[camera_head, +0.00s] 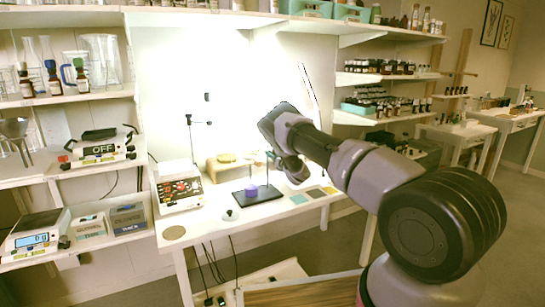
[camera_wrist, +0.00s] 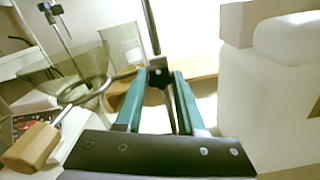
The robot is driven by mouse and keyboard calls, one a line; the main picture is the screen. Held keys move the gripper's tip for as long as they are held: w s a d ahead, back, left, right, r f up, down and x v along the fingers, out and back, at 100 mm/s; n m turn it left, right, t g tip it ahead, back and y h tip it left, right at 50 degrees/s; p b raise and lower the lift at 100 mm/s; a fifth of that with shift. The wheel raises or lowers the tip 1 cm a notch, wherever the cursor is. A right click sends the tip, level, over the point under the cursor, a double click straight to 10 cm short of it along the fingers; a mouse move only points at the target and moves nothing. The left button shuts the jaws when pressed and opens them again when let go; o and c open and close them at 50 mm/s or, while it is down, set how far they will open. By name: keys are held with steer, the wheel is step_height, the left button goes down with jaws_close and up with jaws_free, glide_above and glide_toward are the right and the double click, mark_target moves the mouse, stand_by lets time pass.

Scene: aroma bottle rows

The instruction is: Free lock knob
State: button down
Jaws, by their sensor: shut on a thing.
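My gripper (camera_wrist: 158,80) has two teal fingers in the wrist view, with their tips on either side of a small dark metal lock knob (camera_wrist: 158,72). It is shut on this knob, which sits against a thin upright metal rod (camera_wrist: 150,25). A metal ring (camera_wrist: 85,92) reaches out to the left from the clamp. In the head view my arm stretches to the bench, and its wrist hides the fingertips and the knob. The stand's dark base (camera_head: 258,196) shows on the bench, with a small purple thing (camera_head: 251,190) on it.
A wooden-handled tool (camera_wrist: 32,147) lies at the left in the wrist view, and a large white block-like shape (camera_wrist: 265,95) fills the right. In the head view a device with red knobs (camera_head: 180,190) stands on the bench (camera_head: 215,225). Shelves with glassware and bottles flank it.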

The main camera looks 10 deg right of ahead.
steer(key=c, duration=0.5)
jaws_free()
steer(key=v, duration=1)
steer(key=shift+s+d, duration=0.15)
steer(key=shift+s, duration=0.25)
